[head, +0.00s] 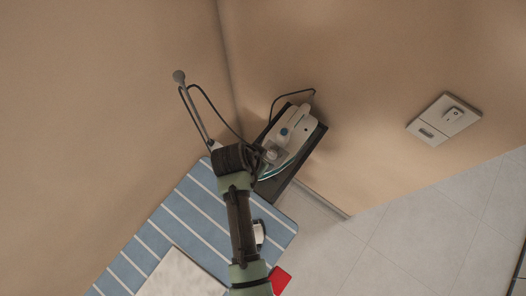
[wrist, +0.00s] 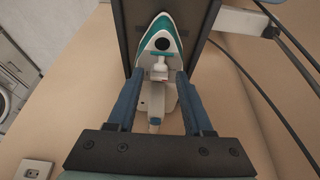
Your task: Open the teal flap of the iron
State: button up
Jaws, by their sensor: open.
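The iron (head: 298,122) is white with a teal edge and lies on a dark stand by the wall corner. In the wrist view, the iron (wrist: 147,43) points its teal-rimmed nose to the top, with its white handle end toward me. My gripper (wrist: 160,76) is open, its two blue fingers on either side of the iron's middle, with a small pale part between them. I cannot tell whether the fingers touch the iron. In the head view my arm covers part of the iron's near end.
A blue-and-white striped ironing board (head: 178,213) with a pale cloth (head: 182,275) lies below left. A thin metal rod with a cable (head: 190,105) stands left of the iron. A wall switch (head: 452,114) is at right. Tiled floor (head: 400,235) is clear at lower right.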

jog(key=shift+x, duration=1.1)
jog(key=shift+c, duration=0.2)
grip_shut()
